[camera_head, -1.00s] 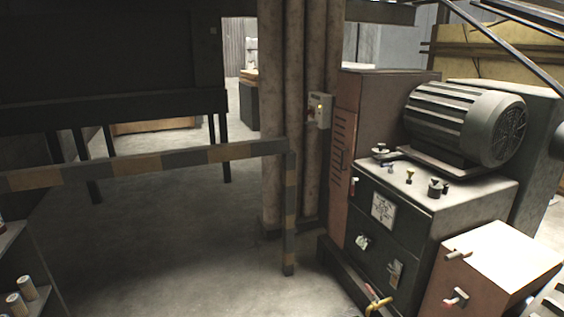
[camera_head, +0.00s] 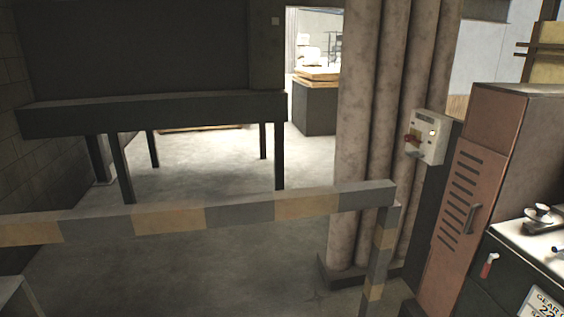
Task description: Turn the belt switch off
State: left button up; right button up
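A small light spot shows on the box front. I cannot read any label on it, so I cannot tell for sure that it is the belt switch, nor its position. Neither of my grippers is in view.
A striped barrier rail (camera_head: 205,216) crosses in front, with its end post (camera_head: 378,262) at the right. Thick pipes (camera_head: 378,120) stand behind it. The vented cabinet (camera_head: 466,190) and a machine panel (camera_head: 512,285) fill the right. Open floor (camera_head: 200,275) lies around the rail.

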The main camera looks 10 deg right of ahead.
aim_at(408, 137)
jog(key=i+z, duration=0.15)
jog(key=i, duration=0.7)
jog(key=i+j+z, duration=0.15)
jog(key=i, duration=0.75)
